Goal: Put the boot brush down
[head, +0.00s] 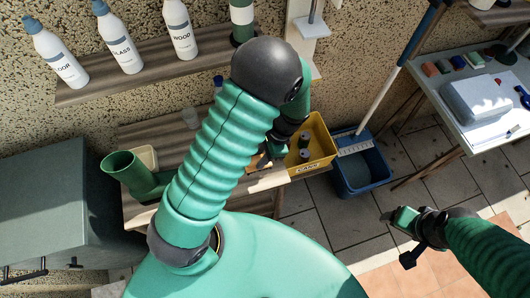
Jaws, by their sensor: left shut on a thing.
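My left arm bends over the middle of the head view and hides much of its own gripper. The left gripper (274,148) is low over the right part of the wooden bench, beside the yellow bin. It is shut on a small brown thing, probably the boot brush (258,162), of which only a part shows. I cannot tell whether the brush touches the bench (165,133).
A green boot (135,172) stands at the bench's left. The yellow bin (318,148), marked CANS, holds cans. A blue bucket (365,172) with a mop stands right of it. White bottles (118,38) line the upper shelf. A grey cabinet (60,190) is left; a white table (455,100) is right.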

